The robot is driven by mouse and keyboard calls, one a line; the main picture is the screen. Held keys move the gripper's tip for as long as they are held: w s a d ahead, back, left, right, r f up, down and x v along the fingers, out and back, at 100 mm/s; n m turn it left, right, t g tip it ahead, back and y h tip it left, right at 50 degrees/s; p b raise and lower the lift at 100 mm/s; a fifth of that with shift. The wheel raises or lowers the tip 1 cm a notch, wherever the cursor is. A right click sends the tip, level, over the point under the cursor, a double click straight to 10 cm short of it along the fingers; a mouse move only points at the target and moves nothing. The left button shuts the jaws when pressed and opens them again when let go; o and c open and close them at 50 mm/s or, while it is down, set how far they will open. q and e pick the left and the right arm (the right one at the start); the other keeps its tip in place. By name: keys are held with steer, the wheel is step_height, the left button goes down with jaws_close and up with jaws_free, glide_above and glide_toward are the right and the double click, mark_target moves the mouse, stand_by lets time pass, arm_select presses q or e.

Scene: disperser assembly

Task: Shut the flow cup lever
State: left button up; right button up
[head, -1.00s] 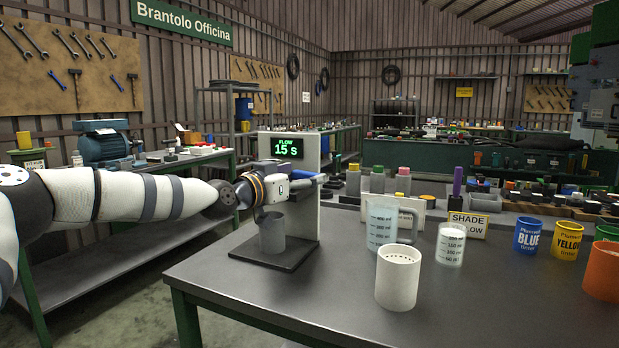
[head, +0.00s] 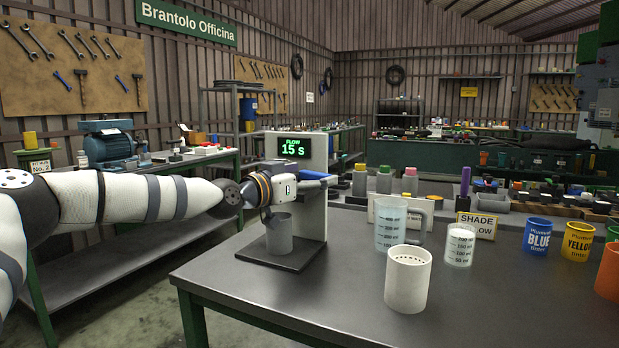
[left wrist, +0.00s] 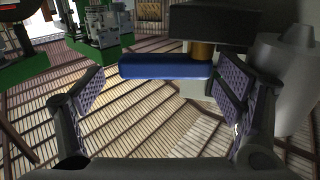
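The flow stand (head: 315,205) stands at the table's left end, with a screen (head: 296,148) reading "FLOW 15 s". A grey cup (head: 279,234) stands on its dark base. The blue lever (head: 312,180) sticks out near the stand's upper part, partly hidden by my left gripper (head: 290,190). In the left wrist view the blue lever (left wrist: 165,66) lies level across the space between the spread fingers of my left gripper (left wrist: 163,90). The fingers are open; I cannot tell whether one touches the lever. A brass part (left wrist: 201,50) joins the lever's right end. My right gripper is not in view.
On the table (head: 450,310) stand a white perforated cup (head: 408,280), a clear measuring jug (head: 389,225), a small beaker (head: 460,245) and a "SHADE" sign (head: 480,225). Blue (head: 538,237) and yellow (head: 577,241) tinter cups stand at right. The front middle is clear.

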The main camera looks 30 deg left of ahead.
arm_select(q)
steer(key=shift+a, duration=0.3)
steer(key=shift+s+r, duration=0.1)
steer(key=shift+s, duration=0.05)
steer(key=s, duration=0.7)
steer(key=shift+s+a, duration=0.35)
steer(key=shift+a, duration=0.05)
